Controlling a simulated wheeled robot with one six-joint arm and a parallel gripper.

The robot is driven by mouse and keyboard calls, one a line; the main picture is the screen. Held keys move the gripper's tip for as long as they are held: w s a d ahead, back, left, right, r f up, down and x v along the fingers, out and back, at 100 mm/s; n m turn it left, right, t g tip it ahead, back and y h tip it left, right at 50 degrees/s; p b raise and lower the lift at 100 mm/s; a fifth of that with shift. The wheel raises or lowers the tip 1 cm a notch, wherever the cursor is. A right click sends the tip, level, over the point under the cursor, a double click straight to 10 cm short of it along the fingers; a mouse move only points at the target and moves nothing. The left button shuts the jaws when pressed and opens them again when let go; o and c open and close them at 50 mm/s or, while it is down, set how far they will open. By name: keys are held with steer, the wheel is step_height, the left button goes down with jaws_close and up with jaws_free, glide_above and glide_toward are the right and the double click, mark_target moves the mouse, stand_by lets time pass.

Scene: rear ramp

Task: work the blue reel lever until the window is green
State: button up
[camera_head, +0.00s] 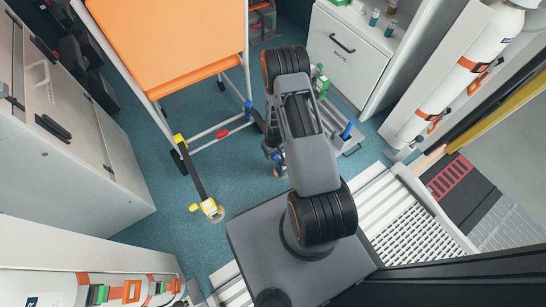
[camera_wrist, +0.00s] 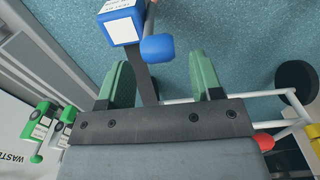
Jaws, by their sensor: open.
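The blue reel lever (camera_wrist: 158,48) shows a rounded blue end in the wrist view, just above and between the fingertips. Beside it is a blue-edged box with a white label (camera_wrist: 120,24), and a dark strap (camera_wrist: 146,78) runs down from there between the fingers. My gripper (camera_wrist: 166,66) is open, with its two green fingers spread either side of the strap. I see nothing held. In the head view a blue part (camera_head: 279,165) shows beside my arm, which hides most of the gripper. I cannot make out the reel's window or its colour.
An orange-topped wheeled frame (camera_head: 170,40) with yellow and red fittings stands left. Green units (camera_wrist: 65,125) sit near the waste cabinet (camera_head: 342,55). Another blue part (camera_head: 348,130) is right of my arm.

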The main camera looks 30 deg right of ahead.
mark_target(274, 155)
steer(key=shift+f+b, duration=0.4)
steer(key=shift+f, duration=1.1)
jaws_close()
